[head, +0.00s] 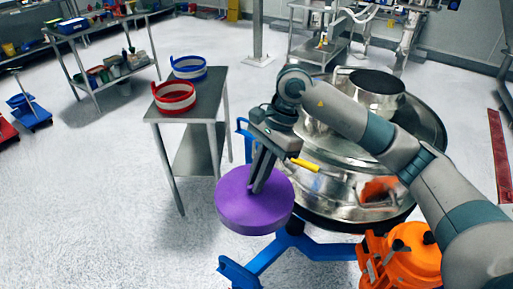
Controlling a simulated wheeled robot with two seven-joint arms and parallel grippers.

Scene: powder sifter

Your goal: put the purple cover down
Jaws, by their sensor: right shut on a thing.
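The purple cover (240,207) is a thick round disc. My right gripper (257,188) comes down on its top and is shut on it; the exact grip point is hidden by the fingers. The cover is held in the air, level or nearly so, left of the steel sifter (338,185) and to the right of the small steel table (213,100). My left gripper is not in view.
A red-and-white ring (174,104) and a blue-and-white ring (188,74) sit on the small table. The sifter's blue legs (265,256) and orange motor (400,265) are below and right. Open floor (90,200) lies at the left.

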